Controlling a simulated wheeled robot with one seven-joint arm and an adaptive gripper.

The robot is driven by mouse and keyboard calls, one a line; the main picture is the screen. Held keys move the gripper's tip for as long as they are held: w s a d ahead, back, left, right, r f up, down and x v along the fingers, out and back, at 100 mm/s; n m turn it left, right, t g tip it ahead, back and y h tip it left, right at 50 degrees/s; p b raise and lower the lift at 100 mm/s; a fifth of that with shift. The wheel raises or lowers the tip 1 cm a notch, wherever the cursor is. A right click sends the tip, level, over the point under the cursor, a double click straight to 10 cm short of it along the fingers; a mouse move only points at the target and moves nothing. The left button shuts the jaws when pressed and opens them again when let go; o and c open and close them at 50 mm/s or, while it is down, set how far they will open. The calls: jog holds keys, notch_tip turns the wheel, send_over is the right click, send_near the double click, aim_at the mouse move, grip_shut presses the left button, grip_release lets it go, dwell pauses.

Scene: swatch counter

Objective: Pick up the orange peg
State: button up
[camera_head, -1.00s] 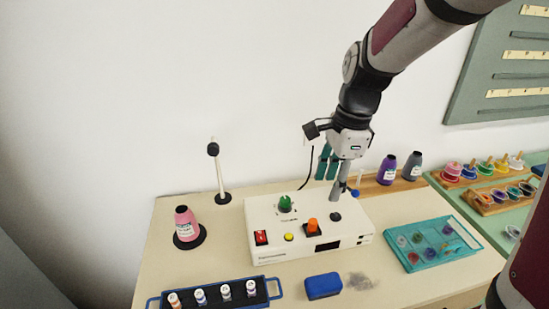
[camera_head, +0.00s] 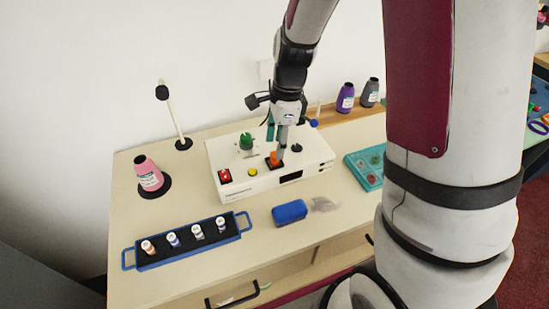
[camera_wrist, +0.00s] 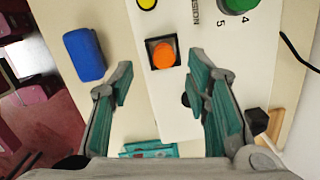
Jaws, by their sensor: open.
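The orange peg (camera_head: 274,158) stands in a black square socket on top of the white control box (camera_head: 315,150). In the wrist view the peg (camera_wrist: 163,54) shows from above as an orange disc in its black frame. My gripper (camera_head: 278,147) is close above the box, beside or over the peg in the head view. In the wrist view my gripper (camera_wrist: 160,68) has its two teal-padded fingers spread wide, with the peg between and slightly beyond the fingertips. Nothing is held. The height gap to the peg is unclear.
A green knob (camera_head: 246,141), yellow button (camera_head: 252,172) and red switch (camera_head: 225,176) share the box top. A blue block (camera_head: 290,212), a vial rack (camera_head: 190,247), a pink spool (camera_head: 148,175) and a teal tray (camera_head: 352,160) stand around it.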

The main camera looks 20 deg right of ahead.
aim_at(274, 154)
jog(key=shift+w+a+f, duration=0.15)
jog(key=shift+f, duration=0.85)
jog(key=shift+w+a+f, duration=0.1)
jog(key=shift+w+f, duration=0.05)
jog(key=shift+f, duration=0.8)
jog(key=shift+c, duration=0.6)
jog(key=c, duration=0.8)
jog(key=shift+r, duration=0.15)
